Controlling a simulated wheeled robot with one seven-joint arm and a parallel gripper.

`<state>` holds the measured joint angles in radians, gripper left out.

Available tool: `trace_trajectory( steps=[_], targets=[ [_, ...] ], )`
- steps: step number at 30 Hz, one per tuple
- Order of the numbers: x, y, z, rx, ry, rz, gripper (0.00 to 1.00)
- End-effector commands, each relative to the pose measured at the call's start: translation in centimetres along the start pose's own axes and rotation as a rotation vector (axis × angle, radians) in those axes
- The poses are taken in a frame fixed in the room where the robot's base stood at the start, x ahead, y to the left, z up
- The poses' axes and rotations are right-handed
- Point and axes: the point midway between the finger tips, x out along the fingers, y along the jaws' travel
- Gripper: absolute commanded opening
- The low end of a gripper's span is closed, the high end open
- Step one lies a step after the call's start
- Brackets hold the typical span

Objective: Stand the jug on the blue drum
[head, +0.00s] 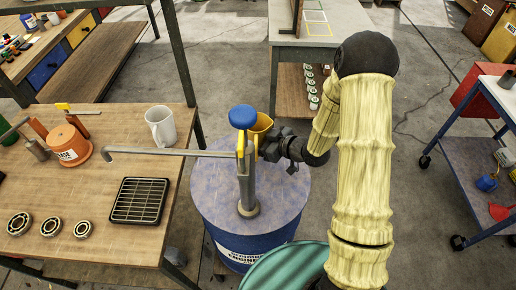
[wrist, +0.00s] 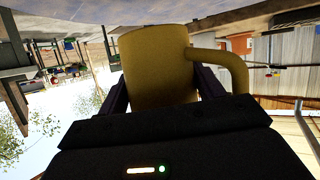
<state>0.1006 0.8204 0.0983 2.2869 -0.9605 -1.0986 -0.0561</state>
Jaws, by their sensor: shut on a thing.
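The yellow jug (head: 262,124) is held in my gripper (head: 257,145), above the blue drum (head: 215,195). The pump on the drum partly hides it in the head view. In the wrist view, which looks upside down, the jug (wrist: 153,62) sits between the two dark fingers (wrist: 160,85), with its handle out to the right. My gripper is shut on it. A hand pump (head: 246,185) with a blue knob stands upright on the drum top, and its long spout reaches left. I cannot tell whether the jug touches the drum or the pump.
A teal round thing (head: 285,268) is close in front of the drum. A blue cart (head: 480,165) stands right.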

Motion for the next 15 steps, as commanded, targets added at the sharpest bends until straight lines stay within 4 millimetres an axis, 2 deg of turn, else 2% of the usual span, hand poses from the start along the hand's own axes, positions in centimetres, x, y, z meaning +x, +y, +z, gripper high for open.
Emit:
trace_trajectory(
  steps=[10, 15],
  targets=[
    [0.1, 0.0, 0.2, -0.002, 0.002, 0.000, 0.36],
    [0.7, -0.1, 1.7, 0.001, -0.001, -0.002, 0.36]
  ],
)
